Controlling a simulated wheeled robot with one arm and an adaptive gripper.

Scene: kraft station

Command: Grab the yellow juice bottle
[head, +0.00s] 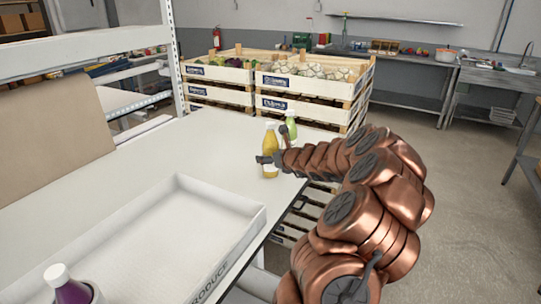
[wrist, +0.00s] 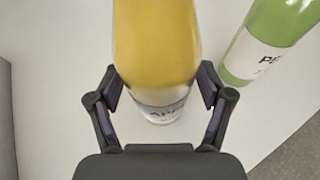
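The yellow juice bottle (head: 269,152) stands upright on the white table near its far right corner. In the wrist view the bottle (wrist: 156,45) sits between the two fingers of my gripper (wrist: 160,95). The fingers are spread, one on each side of the bottle. The left finger looks very close to the bottle and a narrow gap shows on the right. In the head view my gripper (head: 272,160) is at the bottle, coming from the right, and part of the bottle is hidden behind it.
A green bottle (head: 291,127) stands close beside the yellow one; it also shows in the wrist view (wrist: 268,40). A white produce tray (head: 150,240) and a purple bottle (head: 72,288) are at the near left. Stacked crates (head: 262,88) stand behind the table (head: 165,155).

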